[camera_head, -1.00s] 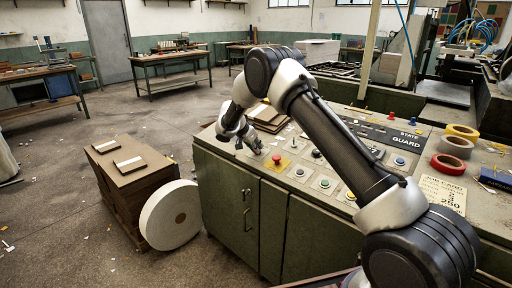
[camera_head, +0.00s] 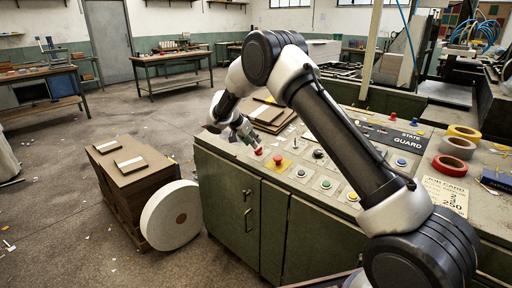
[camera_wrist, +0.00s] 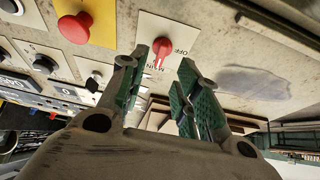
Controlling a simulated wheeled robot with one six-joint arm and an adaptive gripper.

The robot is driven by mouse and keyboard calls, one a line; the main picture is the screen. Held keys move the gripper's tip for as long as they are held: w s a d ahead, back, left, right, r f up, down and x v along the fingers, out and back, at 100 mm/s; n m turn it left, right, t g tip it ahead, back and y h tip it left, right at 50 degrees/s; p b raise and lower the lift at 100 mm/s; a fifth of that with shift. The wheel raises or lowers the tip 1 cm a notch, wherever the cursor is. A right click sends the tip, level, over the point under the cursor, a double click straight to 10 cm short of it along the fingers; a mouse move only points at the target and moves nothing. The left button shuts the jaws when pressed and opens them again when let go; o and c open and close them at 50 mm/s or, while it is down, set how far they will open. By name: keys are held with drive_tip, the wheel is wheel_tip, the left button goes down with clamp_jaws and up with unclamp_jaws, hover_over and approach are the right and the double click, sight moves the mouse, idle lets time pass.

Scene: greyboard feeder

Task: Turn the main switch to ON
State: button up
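The main switch, a red knob (camera_wrist: 162,48) on a pale plate with printed words including OFF, shows in the wrist view between my fingertips and beyond them. I cannot tell for sure which way the knob points. In the head view the red knob (camera_head: 258,151) sits at the near left corner of the control panel. My gripper (camera_wrist: 164,62) is open, with a green-padded finger on each side of the knob's line. In the head view my gripper (camera_head: 253,143) hangs just above and behind the knob. No contact with the knob is visible.
A red mushroom button (camera_wrist: 75,27) on a yellow plate is beside the switch; it also shows in the head view (camera_head: 278,160). Black knobs and coloured buttons fill the panel to the right. Stacked boards (camera_head: 272,112) lie behind my gripper.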

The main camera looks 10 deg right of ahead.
drive_tip(key=v, duration=0.5)
drive_tip(key=shift+s+a+r, duration=0.15)
drive_tip(key=shift+r, duration=0.05)
